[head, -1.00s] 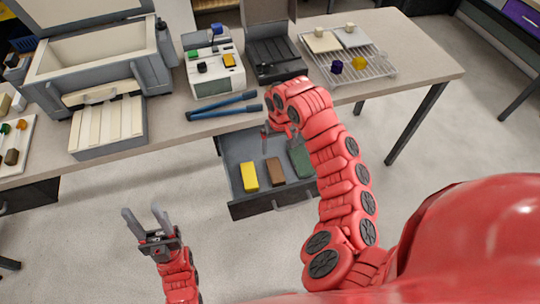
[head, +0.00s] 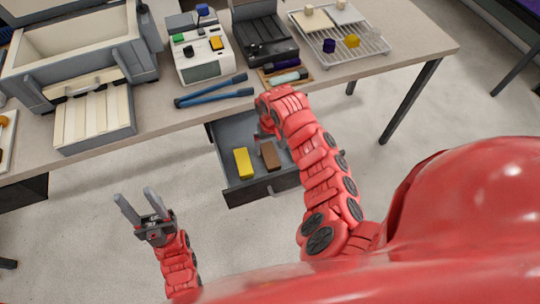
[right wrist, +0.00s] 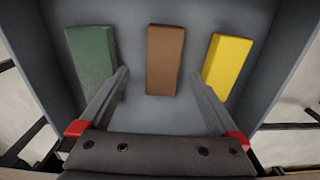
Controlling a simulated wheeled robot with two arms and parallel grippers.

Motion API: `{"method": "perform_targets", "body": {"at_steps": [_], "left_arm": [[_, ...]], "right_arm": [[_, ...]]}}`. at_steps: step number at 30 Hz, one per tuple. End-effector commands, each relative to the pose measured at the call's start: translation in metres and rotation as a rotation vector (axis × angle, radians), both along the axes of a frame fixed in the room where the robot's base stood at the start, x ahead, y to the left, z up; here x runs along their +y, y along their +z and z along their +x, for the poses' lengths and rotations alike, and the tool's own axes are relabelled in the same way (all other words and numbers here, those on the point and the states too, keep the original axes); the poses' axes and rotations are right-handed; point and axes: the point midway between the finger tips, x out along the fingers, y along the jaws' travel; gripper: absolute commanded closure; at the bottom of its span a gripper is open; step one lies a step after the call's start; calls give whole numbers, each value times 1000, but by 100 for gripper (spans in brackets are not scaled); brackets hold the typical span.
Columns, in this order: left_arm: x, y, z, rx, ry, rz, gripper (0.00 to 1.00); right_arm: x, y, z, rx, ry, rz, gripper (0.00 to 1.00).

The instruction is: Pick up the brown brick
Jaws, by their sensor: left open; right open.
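The brown brick (head: 270,156) lies in the open drawer (head: 238,187) under the table, between a yellow brick and a green brick. In the right wrist view the brown brick (right wrist: 164,60) lies flat on the drawer floor, centred between and beyond my open fingers. My right gripper (right wrist: 165,95) is open and empty above the drawer; in the head view (head: 265,139) its fingers are partly hidden by my arm. My left gripper (head: 138,207) is open and empty over the floor, away from the drawer.
The yellow brick (head: 242,163) also lies in the drawer; it shows in the right wrist view (right wrist: 227,64). The green brick (right wrist: 92,60) is hidden by my arm in the head view. Drawer walls surround the bricks. Blue-handled tongs (head: 215,92) lie on the table (head: 145,128) above.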

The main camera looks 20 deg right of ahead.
Motion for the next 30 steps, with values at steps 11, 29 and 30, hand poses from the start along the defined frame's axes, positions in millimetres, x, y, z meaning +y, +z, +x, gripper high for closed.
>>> {"method": "perform_targets", "body": {"at_steps": [11, 29, 30], "left_arm": [[0, 14, 0, 0, 0, 0, 50], [0, 13, 0, 0, 0, 0, 50], [0, 13, 0, 0, 0, 0, 50]], "right_arm": [[4, -31, -2, 3, -1, 0, 3], [4, -53, 0, -2, 1, 1, 17], [4, -53, 0, -3, 1, 1, 24]]}}
